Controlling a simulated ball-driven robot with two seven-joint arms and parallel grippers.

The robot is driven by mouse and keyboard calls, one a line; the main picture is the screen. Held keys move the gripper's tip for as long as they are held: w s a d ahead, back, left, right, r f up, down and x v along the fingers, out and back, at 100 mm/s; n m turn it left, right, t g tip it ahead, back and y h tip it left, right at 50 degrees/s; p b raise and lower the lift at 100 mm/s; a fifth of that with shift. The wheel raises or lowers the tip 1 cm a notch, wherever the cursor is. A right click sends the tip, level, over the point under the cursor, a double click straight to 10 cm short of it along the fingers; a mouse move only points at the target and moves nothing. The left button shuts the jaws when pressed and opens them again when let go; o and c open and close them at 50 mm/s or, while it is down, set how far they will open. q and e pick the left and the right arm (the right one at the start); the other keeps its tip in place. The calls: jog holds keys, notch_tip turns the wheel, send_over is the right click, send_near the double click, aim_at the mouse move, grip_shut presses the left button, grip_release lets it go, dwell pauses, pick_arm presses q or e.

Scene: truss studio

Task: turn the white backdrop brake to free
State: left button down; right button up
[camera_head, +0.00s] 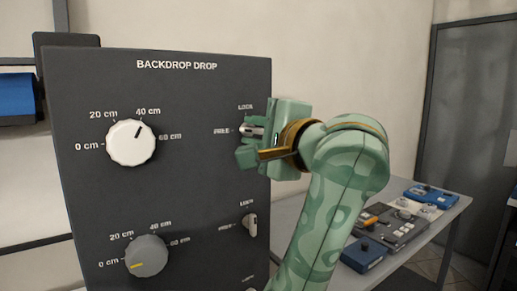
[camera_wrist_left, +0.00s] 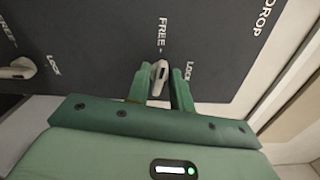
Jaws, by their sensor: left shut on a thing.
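The dark panel headed BACKDROP DROP (camera_head: 190,100) stands in front of me. The white backdrop brake (camera_head: 252,130) is a small lever at its upper right, in the row of the white knob (camera_head: 131,142). LOCK is marked above it and FREE to its left. My left gripper (camera_head: 249,142) is shut on this lever. In the left wrist view the lever (camera_wrist_left: 159,80) sits between the two green fingers (camera_wrist_left: 160,72), its long side pointing roughly at the FREE mark. The fingers partly cover it in the head view. My right gripper is not in view.
A second lever (camera_head: 250,226) below stands upright toward its LOCK mark, beside the grey knob (camera_head: 147,256). A table (camera_head: 452,207) with blue and dark control boxes stands behind at the right. A blue thing (camera_head: 17,98) hangs at the left edge.

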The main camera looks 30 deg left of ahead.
pick_arm(q)
jog(key=shift+f+n+b, duration=0.15)
jog(key=shift+n+b, duration=0.6)
jog(key=shift+n, duration=0.15)
jog(key=c, duration=1.5)
grip_release()
jog(key=p+v, duration=0.3)
jog(key=v, duration=1.3)
jog(key=shift+d, duration=0.2)
